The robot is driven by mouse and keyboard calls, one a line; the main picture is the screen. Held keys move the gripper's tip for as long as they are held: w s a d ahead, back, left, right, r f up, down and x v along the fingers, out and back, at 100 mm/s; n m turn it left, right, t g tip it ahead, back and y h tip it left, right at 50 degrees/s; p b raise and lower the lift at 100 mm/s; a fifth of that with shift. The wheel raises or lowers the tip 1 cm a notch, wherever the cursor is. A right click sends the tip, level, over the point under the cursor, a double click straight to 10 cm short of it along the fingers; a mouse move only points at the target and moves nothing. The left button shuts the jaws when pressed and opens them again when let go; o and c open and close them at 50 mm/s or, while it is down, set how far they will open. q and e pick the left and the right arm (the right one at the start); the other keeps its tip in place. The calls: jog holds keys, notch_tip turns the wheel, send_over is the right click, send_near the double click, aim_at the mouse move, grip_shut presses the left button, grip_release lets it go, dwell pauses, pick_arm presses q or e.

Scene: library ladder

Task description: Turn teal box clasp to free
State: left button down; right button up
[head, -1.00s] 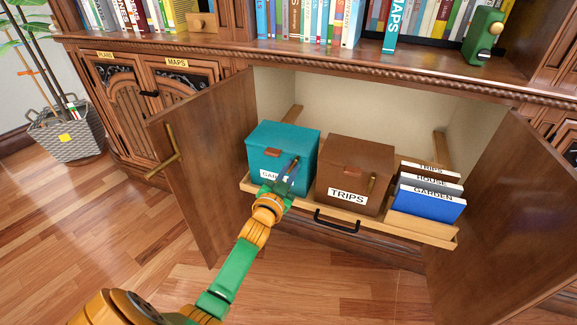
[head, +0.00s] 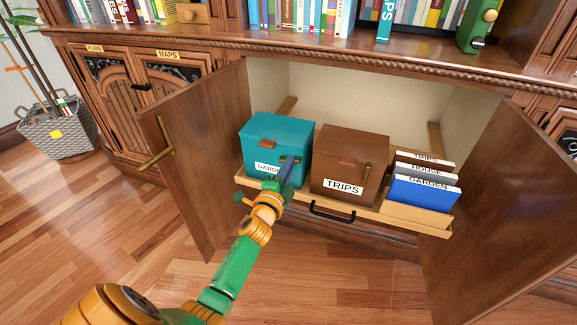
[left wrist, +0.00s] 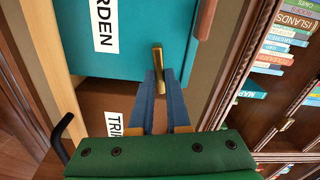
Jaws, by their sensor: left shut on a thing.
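The teal box (head: 266,134) stands at the left of the pull-out tray, its lid down, with a white GARDEN label and a brown tab on its front. Its brass clasp (left wrist: 157,61) shows in the left wrist view, lying roughly crosswise on the box front, parallel to the label's text. My left gripper (left wrist: 159,82) is shut on the clasp, with one blue-grey finger on each side of it. In the head view the left gripper (head: 289,168) reaches the box's right front and covers part of the clasp and label. My right gripper is not in view.
The brown TRIPS box (head: 340,160) stands close at right, its brass clasp (head: 367,172) upright. Blue and grey files (head: 424,192) sit farther right on the tray (head: 410,221). Open cabinet doors flank it, left (head: 205,160) and right (head: 500,200). Floor in front is clear.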

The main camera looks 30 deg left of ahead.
pick_arm(q)
jog(key=shift+f+m, duration=0.2)
jog(key=shift+m, duration=1.1)
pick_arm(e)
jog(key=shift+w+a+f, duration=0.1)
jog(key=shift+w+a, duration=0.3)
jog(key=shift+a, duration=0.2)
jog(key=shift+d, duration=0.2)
pick_arm(q)
jog(key=c, duration=0.9)
grip_release()
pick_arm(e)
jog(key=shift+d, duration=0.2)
pick_arm(q)
jog(key=v, duration=0.7)
jog(key=shift+p, duration=0.35)
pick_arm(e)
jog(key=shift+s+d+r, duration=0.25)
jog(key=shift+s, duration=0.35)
